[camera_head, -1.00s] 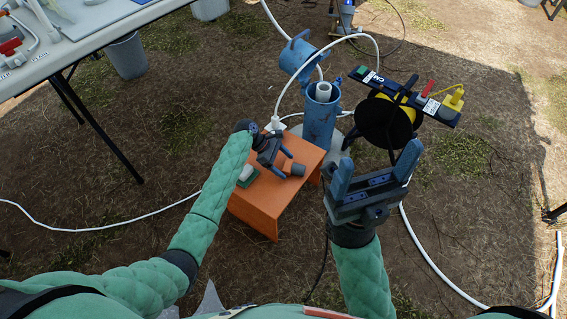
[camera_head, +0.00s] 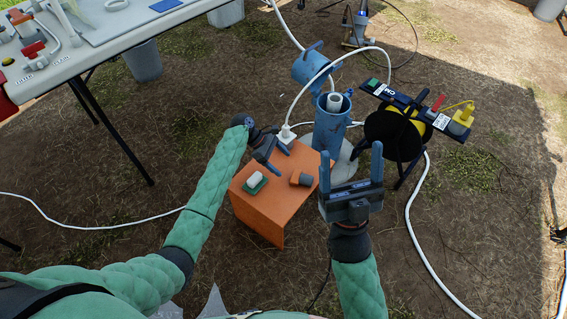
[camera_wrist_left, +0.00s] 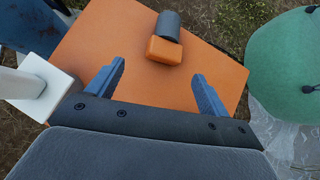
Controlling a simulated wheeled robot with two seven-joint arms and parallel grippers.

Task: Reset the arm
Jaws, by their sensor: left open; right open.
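My left gripper (camera_head: 279,150) is open and empty above the far left part of the orange stand (camera_head: 262,219). In the left wrist view its two blue fingers (camera_wrist_left: 158,85) are spread over the bare orange top. My right gripper (camera_head: 352,170) is open and empty, fingers pointing away from me, right of the orange stand and in front of the blue well pipe (camera_head: 329,132). A grey and orange cylindrical piece (camera_head: 301,179) lies on the stand, apart from both grippers; it also shows in the left wrist view (camera_wrist_left: 167,27).
A green and white block (camera_head: 255,183) lies on the stand. A white box (camera_head: 286,137) with a white hose is beside the left gripper. A cable reel (camera_head: 394,134) stands at right. A table (camera_head: 110,38) is upper left. Open ground lies at far right.

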